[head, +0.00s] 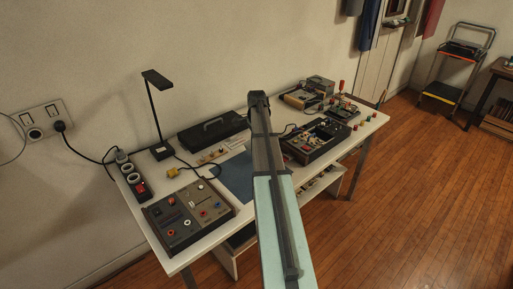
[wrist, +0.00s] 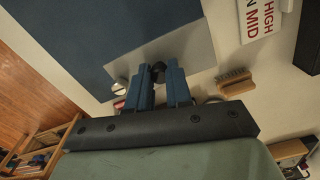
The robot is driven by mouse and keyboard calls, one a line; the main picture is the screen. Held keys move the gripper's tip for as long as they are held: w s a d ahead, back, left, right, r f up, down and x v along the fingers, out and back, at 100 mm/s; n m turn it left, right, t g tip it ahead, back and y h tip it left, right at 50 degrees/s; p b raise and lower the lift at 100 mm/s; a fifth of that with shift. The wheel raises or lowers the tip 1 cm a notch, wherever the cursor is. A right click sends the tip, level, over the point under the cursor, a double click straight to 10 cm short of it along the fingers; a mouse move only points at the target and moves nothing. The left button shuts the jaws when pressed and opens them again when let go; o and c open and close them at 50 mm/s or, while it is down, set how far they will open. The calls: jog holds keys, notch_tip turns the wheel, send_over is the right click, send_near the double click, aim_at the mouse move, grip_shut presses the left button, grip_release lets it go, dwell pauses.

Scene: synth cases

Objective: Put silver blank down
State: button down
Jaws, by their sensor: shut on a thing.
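A flat grey plate, which looks to be the silver blank (wrist: 190,48), shows in the wrist view over the edge of a blue mat (wrist: 75,40). My gripper (wrist: 160,70) is at the plate's near edge, its two blue fingers shut on a small dark piece between the tips. The piece looks like a grip on the blank, but its join is hidden. I cannot tell whether the plate touches the mat. In the head view the mat (head: 237,178) lies mid-bench, and my arm hides the gripper and the blank.
A control panel (head: 188,213) stands at the front left, a black case (head: 213,131) at the back, and an open instrument box (head: 317,140) to the right.

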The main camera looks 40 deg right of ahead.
jog(key=shift+f, duration=1.5)
jog(key=c, duration=1)
grip_release()
jog(key=shift+f, duration=0.1)
jog(key=shift+c, duration=0.2)
notch_tip(320, 180, up, 12)
jog(key=shift+r, duration=0.15)
